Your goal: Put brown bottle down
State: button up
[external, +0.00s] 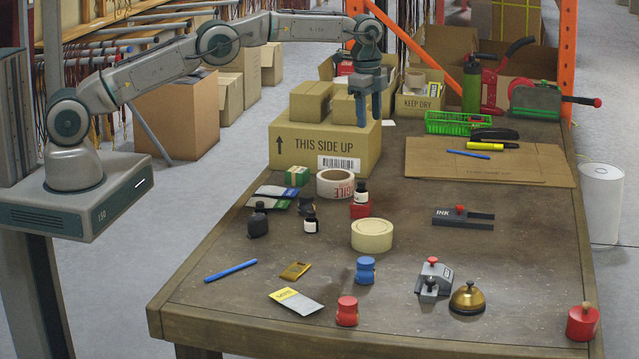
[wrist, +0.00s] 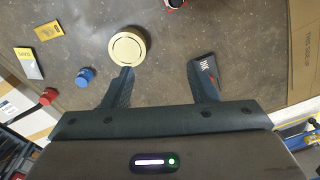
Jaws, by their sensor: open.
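No bottle looks clearly brown. My gripper (external: 369,118) is open and empty, fingers down, high above the table. In the wrist view my gripper (wrist: 160,68) has its fingers apart, one by the cream tape roll (wrist: 127,47), the other by the ink pad (wrist: 205,75).
A large carton (external: 300,150) with smaller boxes on it stands at the back left. A green basket (external: 460,122) and flat cardboard (external: 490,170) lie at the back right. A bell (external: 468,299) and stampers (external: 347,311) stand in front. Bare tabletop (external: 500,255) lies at the right.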

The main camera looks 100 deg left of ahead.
jog(key=s+d+r+n+t, duration=0.1)
jog(key=s+d+r, duration=0.1)
jog(key=d+r, duration=0.6)
jog(key=s+d+r, duration=0.3)
jog(key=d+r, duration=0.5)
jog(key=s+d+r+n+t, duration=0.1)
jog(key=s+d+r, duration=0.4)
jog(key=s+d, duration=0.6)
jog(key=s+d+f, duration=0.2)
jog(key=s+d, duration=0.1)
jog(key=s, duration=0.4)
jog(key=s+d+f+n+t, duration=0.1)
jog(key=s+d, duration=0.3)
jog(key=s, duration=0.4)
jog(key=s+d+f+n, duration=0.1)
jog(key=s+d+f, duration=0.2)
jog(key=s, duration=0.5)
jog(key=shift+s+d+f+t, duration=0.15)
jog(key=shift+f+t, duration=0.25)
jog(key=shift+f, duration=0.15)
notch_tip(320, 180, down, 26)
jog(key=w+g+b, duration=0.1)
jog(key=g+b, duration=0.1)
jog(key=b, duration=2)
